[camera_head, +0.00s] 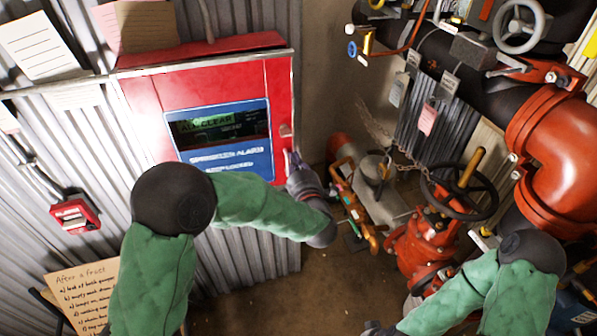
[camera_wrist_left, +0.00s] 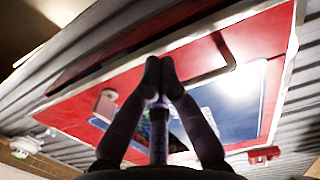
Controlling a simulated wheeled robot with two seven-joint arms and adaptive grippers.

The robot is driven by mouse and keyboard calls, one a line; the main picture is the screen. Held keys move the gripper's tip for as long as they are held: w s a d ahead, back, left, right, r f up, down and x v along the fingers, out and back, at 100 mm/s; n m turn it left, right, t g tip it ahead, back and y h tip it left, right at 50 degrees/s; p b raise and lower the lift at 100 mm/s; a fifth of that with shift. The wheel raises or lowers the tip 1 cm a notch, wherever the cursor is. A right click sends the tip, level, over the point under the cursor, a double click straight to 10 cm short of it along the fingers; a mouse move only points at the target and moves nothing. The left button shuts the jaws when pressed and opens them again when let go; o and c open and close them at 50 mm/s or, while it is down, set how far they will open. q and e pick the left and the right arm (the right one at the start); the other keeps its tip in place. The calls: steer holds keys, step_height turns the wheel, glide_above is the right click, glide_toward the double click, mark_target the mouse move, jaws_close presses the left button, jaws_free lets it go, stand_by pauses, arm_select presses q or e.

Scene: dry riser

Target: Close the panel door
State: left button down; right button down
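The red alarm panel (camera_head: 215,83) is on the corrugated wall at the left, in a pale metal frame. Its red door bears a dark window reading "ALL CLEAR" (camera_head: 217,126) and a blue label (camera_head: 232,158). The door looks nearly flush with the frame; I cannot tell whether a small gap is left. My left gripper (camera_head: 291,160) is at the panel's right edge, below a small pale latch (camera_head: 285,131). In the left wrist view its fingertips (camera_wrist_left: 159,74) are together with nothing between them, in front of the red panel (camera_wrist_left: 235,45); contact is unclear. My right gripper (camera_head: 374,328) is mostly cut off at the bottom edge.
A red valve with a black handwheel (camera_head: 460,192) and large red pipework (camera_head: 565,135) stand at the right. A small red call point (camera_head: 75,213) is on the wall at left. A handwritten board (camera_head: 85,295) stands at bottom left. Bare floor (camera_head: 270,305) lies below the panel.

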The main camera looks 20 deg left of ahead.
mark_target(292, 150)
arm_select(q)
steer(key=shift+w+a, duration=0.2)
steer(key=shift+w, duration=0.15)
steer(key=b+x, duration=0.1)
steer(key=x, duration=0.2)
steer(key=shift+w+a+f+b, duration=0.1)
steer(key=shift+w+b, duration=0.25)
steer(key=shift+w+a+r, duration=0.1)
steer(key=shift+r, duration=0.35)
